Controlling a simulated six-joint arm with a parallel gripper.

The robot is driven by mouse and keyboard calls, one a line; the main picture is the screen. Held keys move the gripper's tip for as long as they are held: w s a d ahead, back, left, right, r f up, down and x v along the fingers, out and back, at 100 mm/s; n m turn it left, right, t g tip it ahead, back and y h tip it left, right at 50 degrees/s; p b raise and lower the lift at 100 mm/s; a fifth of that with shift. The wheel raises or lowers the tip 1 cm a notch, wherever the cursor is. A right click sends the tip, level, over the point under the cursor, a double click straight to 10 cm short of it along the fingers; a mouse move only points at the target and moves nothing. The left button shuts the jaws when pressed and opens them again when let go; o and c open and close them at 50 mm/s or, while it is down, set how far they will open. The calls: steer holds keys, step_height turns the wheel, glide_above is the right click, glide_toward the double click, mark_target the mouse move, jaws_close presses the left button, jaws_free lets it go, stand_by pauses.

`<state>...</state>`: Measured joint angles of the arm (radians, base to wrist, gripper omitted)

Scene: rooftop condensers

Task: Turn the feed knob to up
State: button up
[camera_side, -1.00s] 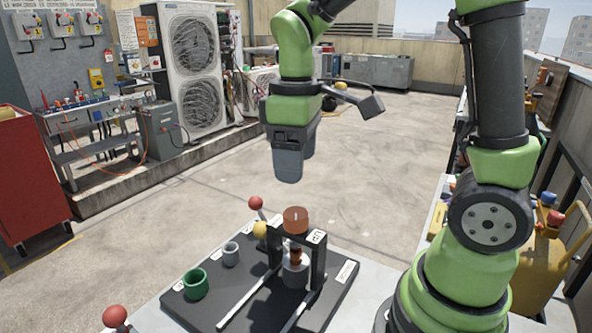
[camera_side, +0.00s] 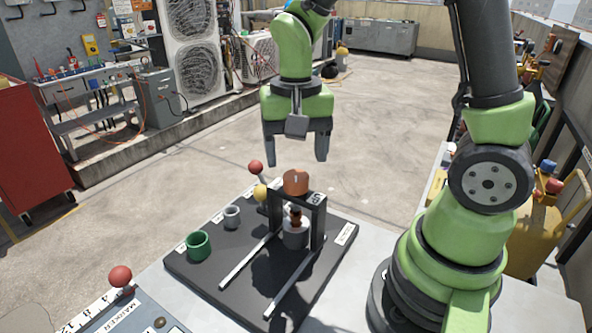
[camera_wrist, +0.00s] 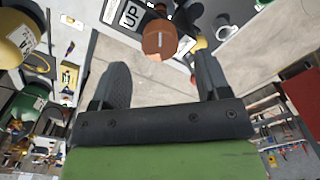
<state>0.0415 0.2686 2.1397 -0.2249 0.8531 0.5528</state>
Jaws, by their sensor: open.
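An orange-brown round knob (camera_side: 296,182) sits on top of a black upright frame (camera_side: 318,222) on a dark board. In the wrist view the knob (camera_wrist: 160,40) shows a pale line mark on its face, and a white label reading UP (camera_wrist: 131,13) lies beside it. A label on the frame (camera_side: 315,199) is too small to read in the side view. My gripper (camera_side: 296,160) is open and empty above the knob, its two fingers pointing down and spread apart. In the wrist view my gripper (camera_wrist: 160,68) has its fingers to either side of the knob's line, apart from it.
A green cup (camera_side: 198,245) and a grey cup (camera_side: 232,217) stand on the dark board (camera_side: 190,272), left of the frame. Red ball-topped levers (camera_side: 121,276) and a yellow ball (camera_side: 260,192) are near it. The air above the board is otherwise clear.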

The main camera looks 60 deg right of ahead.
mark_target(297, 175)
steer(key=shift+f, duration=2.05)
steer(key=shift+c, duration=0.4)
steer(key=c, duration=0.8)
steer(key=shift+c, duration=0.2)
steer(key=shift+n, duration=0.3)
steer(key=n, duration=0.5)
steer(key=shift+n, duration=0.3)
steer(key=n, duration=0.5)
steer(key=shift+n, duration=0.3)
